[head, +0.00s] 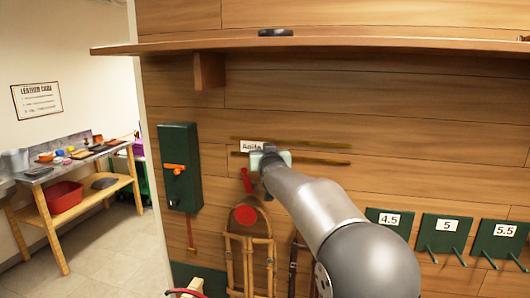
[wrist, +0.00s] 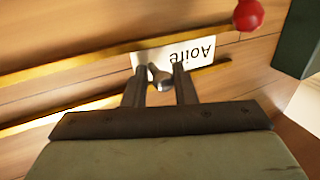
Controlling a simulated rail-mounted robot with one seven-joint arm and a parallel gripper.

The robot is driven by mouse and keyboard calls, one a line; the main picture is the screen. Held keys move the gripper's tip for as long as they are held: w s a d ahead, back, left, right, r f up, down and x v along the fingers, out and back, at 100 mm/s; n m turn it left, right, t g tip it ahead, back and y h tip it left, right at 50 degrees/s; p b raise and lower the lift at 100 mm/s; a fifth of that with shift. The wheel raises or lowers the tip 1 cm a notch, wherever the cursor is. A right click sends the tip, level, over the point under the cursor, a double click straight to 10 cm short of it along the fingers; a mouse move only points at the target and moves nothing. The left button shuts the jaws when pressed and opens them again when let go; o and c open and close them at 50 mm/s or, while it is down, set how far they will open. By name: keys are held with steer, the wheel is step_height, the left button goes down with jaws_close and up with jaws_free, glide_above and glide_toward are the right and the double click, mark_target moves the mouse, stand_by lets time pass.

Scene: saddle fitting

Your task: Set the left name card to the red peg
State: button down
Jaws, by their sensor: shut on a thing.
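A white name card reading "Aoife" (head: 251,146) sits between two thin brass rails on the plank wall. In the wrist view the card (wrist: 203,53) appears upside down, with a grey knob (wrist: 160,77) in front of it. My gripper (head: 262,158) is at the card; in the wrist view its fingers (wrist: 160,80) are closed on the knob, one on each side. The red peg (head: 246,180) is just below the lower rail, slightly left of my gripper. Its round red head (wrist: 248,14) shows at the top right in the wrist view. My gripper hides part of the card in the head view.
The upper rail (head: 300,142) and lower rail (head: 320,161) run right along the wall. A dark green box (head: 181,150) with an orange handle is on the left. A wooden shelf (head: 330,45) juts out above. Green plates marked 4.5, 5 and 5.5 (head: 440,232) are lower right.

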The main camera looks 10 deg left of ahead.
steer(key=shift+s+a+r, duration=0.15)
steer(key=shift+a, duration=0.3)
steer(key=c, duration=1.4)
jaws_free()
steer(key=shift+a, duration=0.2)
steer(key=shift+d, duration=0.1)
steer(key=b+v, duration=0.1)
steer(key=v, duration=0.4)
steer(key=b+v, duration=0.2)
steer(key=v, duration=0.4)
steer(key=b+v, duration=0.2)
steer(key=v, duration=0.4)
steer(key=shift+d, duration=0.35)
